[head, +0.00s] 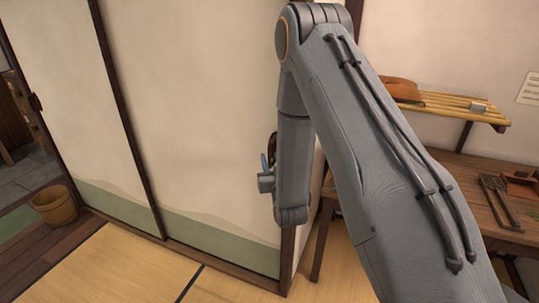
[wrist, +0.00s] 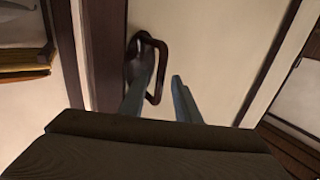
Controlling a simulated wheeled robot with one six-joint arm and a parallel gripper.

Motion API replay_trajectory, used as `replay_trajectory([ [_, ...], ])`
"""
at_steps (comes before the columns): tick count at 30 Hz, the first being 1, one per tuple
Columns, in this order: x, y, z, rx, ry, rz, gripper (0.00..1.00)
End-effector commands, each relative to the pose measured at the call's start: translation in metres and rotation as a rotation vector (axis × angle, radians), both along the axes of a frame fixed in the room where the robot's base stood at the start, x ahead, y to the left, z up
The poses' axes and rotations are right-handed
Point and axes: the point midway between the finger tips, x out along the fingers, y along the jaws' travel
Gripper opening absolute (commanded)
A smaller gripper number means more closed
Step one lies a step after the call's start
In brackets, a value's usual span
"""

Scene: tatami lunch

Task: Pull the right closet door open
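The right closet door (head: 195,100) is a cream panel with a green lower band and dark wood edging. It looks shut in the head view. Its dark looped handle (wrist: 162,60) shows in the wrist view near the door's dark edge strip; in the head view my arm mostly hides it. My gripper (head: 266,170) is at the handle. In the wrist view its fingers are apart, with the handle's bar between them. One finger overlaps the inside of the loop and the other is right of the bar. I cannot tell whether either touches it.
The left closet door (head: 65,90) has a dark handle at its far edge. A wooden bucket (head: 54,204) stands on the floor at left. A wooden desk (head: 470,195) and a shelf (head: 455,103) are at right. Open tatami (head: 110,265) lies in front.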

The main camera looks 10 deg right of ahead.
Motion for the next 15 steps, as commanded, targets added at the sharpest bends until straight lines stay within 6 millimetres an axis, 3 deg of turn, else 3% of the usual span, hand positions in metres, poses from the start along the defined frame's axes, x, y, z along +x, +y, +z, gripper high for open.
replay_trajectory([
  [6, 0.022, -0.001, 0.001, 0.000, 0.000, 0.000, 0.29],
  [15, 0.027, -0.001, 0.000, 0.000, 0.001, 0.000, 0.29],
])
